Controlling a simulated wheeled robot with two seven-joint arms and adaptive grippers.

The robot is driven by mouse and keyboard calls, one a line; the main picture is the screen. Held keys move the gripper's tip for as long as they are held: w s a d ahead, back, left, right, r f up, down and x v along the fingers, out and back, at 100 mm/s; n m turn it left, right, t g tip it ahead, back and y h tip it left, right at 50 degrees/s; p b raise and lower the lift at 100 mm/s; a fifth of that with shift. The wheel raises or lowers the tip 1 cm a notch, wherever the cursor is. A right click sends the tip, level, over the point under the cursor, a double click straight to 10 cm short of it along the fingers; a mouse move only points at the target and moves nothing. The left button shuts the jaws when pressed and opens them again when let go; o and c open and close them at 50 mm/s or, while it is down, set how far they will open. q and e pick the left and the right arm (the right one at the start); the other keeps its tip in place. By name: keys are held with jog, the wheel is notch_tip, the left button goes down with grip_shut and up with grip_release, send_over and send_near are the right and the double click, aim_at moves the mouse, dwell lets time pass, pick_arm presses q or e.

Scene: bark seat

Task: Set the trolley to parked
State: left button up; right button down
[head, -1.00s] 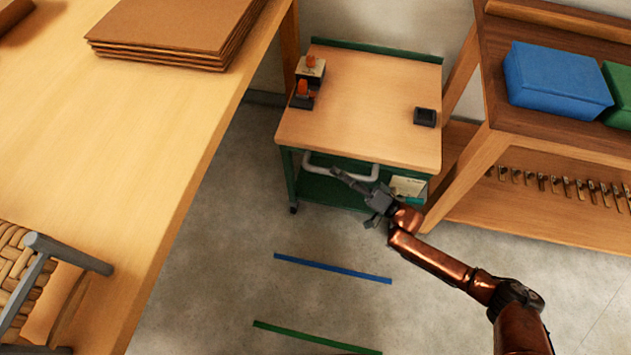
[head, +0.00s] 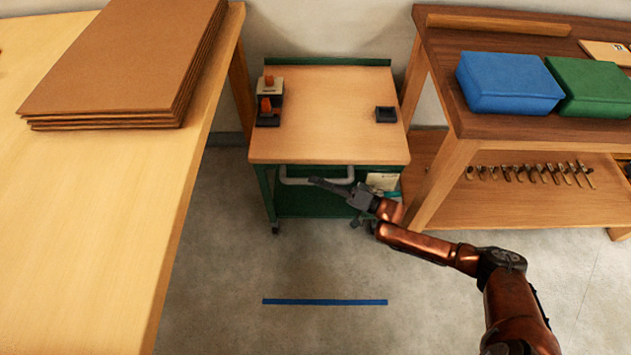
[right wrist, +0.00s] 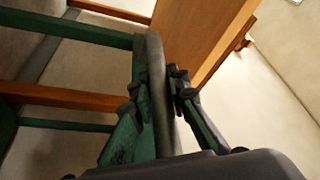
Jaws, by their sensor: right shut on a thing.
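The trolley (head: 330,140) has a wooden top and a green frame. It stands upright by the back wall between the two benches. Its pale handle (head: 295,181) runs along the near side below the top. My right gripper (head: 322,183) is at this handle. In the right wrist view the handle bar (right wrist: 157,80) passes between the fingers of my right gripper (right wrist: 157,108), which are shut on it. My left gripper is not in view.
A blue floor line (head: 325,301) lies in front of the trolley, with clear floor around it. A light bench with cardboard sheets (head: 120,65) is left. A dark bench (head: 460,130) with blue (head: 510,83) and green boxes (head: 590,87) is right.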

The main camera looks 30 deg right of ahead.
jog(key=c, duration=2.2)
grip_release()
jog(key=shift+w+d, duration=0.2)
jog(key=shift+w, duration=0.1)
jog(key=o, duration=0.4)
jog(key=shift+s, duration=0.1)
jog(key=shift+c, duration=0.2)
jog(key=v, duration=1.2)
jog(key=shift+a+f, duration=0.1)
jog(key=shift+a, duration=0.05)
